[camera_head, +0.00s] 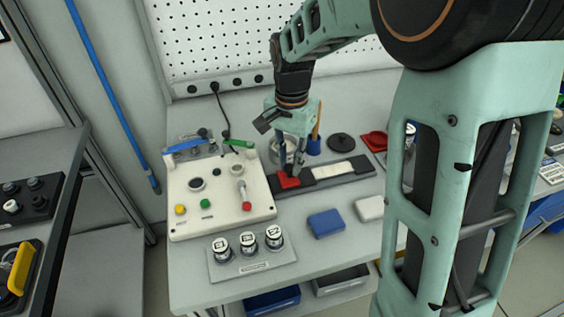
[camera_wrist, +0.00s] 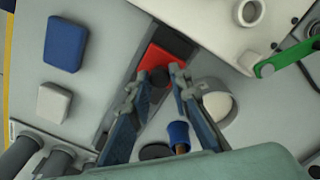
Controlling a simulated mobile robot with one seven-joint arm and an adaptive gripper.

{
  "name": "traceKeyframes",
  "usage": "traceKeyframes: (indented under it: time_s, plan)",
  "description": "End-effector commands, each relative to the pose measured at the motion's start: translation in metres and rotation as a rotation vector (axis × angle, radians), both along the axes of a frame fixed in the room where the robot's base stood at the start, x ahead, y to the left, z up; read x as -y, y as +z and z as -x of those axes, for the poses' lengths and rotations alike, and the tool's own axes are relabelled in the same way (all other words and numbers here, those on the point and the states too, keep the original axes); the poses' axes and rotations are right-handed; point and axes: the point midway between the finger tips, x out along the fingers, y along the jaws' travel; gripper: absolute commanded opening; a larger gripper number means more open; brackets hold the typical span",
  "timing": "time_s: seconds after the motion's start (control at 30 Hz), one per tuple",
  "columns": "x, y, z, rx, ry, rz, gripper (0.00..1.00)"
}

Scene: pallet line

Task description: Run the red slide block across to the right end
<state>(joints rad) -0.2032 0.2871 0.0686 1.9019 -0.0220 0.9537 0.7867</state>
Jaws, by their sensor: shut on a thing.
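The red slide block (camera_head: 288,181) sits at the left part of a dark slide rail (camera_head: 366,165), beside the white control box. A pale strip (camera_head: 333,170) lies along the rail to the block's right. In the wrist view the red block (camera_wrist: 161,56) has a dark round knob (camera_wrist: 160,77) on it. My gripper (camera_head: 294,172) reaches down onto the block from above. In the wrist view its fingertips (camera_wrist: 161,79) are on both sides of the knob, shut on it. The fingers hide part of the block and rail.
The control box (camera_head: 184,222) with buttons and levers stands left of the rail. A blue block (camera_head: 326,222) and a white block (camera_head: 370,208) lie in front. A blue cup (camera_head: 313,147), black disc (camera_head: 341,142) and red item (camera_head: 374,141) stand behind the rail.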

Motion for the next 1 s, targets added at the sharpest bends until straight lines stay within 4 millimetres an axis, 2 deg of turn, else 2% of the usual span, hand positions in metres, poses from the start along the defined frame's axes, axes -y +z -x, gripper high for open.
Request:
traceKeyframes:
  time_s: [0.4,0.6,0.8,1.0]
  plan:
    - [0.115,0.002,-0.033,0.002,-0.009,0.003,0.0]
    - [0.161,0.002,-0.046,0.001,-0.006,0.003,0.0]
    - [0.189,0.002,-0.054,0.001,-0.002,0.002,0.0]
    - [0.199,0.001,-0.057,0.001,0.0,0.002,0.0]
